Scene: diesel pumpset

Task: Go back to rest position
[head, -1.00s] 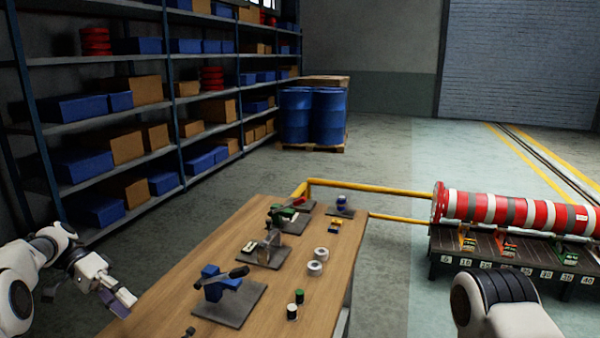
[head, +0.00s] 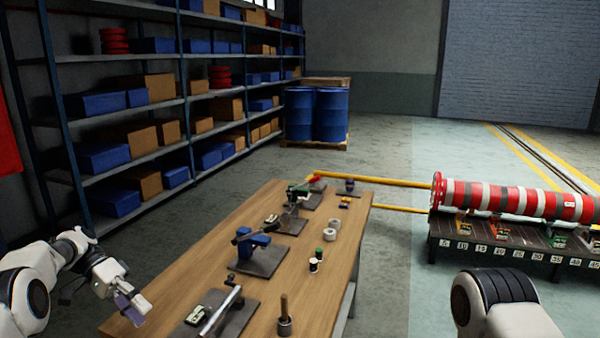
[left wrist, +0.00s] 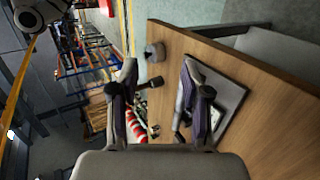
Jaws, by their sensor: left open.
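Several dark plates with fixtures stand on the table, including one with a blue block (head: 254,245). A grey cylinder with a rod (head: 285,325) stands near its front. Shelves line the left. A red-and-white striped cylinder (head: 510,201) lies on a rack at right; open floor lies between.

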